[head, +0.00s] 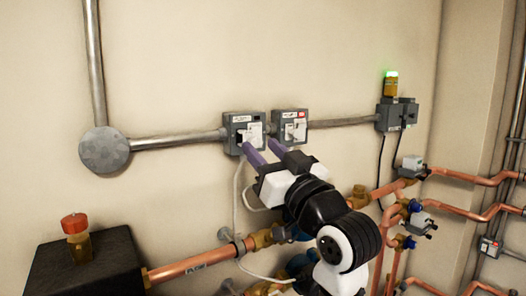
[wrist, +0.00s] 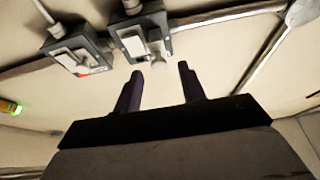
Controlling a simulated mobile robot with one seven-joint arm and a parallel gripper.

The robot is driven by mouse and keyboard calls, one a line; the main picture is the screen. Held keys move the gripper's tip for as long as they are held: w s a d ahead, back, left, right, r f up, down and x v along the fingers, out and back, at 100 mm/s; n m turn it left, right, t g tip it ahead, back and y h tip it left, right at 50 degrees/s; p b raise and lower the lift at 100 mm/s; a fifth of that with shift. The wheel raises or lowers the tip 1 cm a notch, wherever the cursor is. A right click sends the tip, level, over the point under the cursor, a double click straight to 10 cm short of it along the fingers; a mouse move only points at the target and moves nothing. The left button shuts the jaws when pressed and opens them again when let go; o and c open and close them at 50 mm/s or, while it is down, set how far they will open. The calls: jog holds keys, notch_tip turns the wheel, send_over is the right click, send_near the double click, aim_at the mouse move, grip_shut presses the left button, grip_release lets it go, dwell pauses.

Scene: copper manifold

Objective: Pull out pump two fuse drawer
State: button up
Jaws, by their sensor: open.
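Two grey switch boxes with white fronts are mounted side by side on the wall. The left box (head: 233,122) also shows in the wrist view (wrist: 126,33), and the right box (head: 290,116), with a small red mark, shows there too (wrist: 62,50). Their labels are too small to read, so I cannot tell which is pump two. My gripper (head: 259,146) is open and empty, its purple fingers pointing up at the boxes. In the wrist view the fingertips (wrist: 160,70) are apart from both boxes, nearest the left one. My fingers partly hide the boxes' lower edges.
Metal conduit (head: 180,138) runs from a round junction box (head: 105,150) to the boxes and on to a grey unit (head: 390,115) with a lit green lamp (head: 391,77). Copper pipes (head: 190,266) and valves lie below. A thin cable (head: 236,190) hangs under the left box.

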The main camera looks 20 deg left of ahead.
jog(key=b+v, duration=0.4)
jog(key=v, duration=0.9)
jog(key=shift+f, duration=0.1)
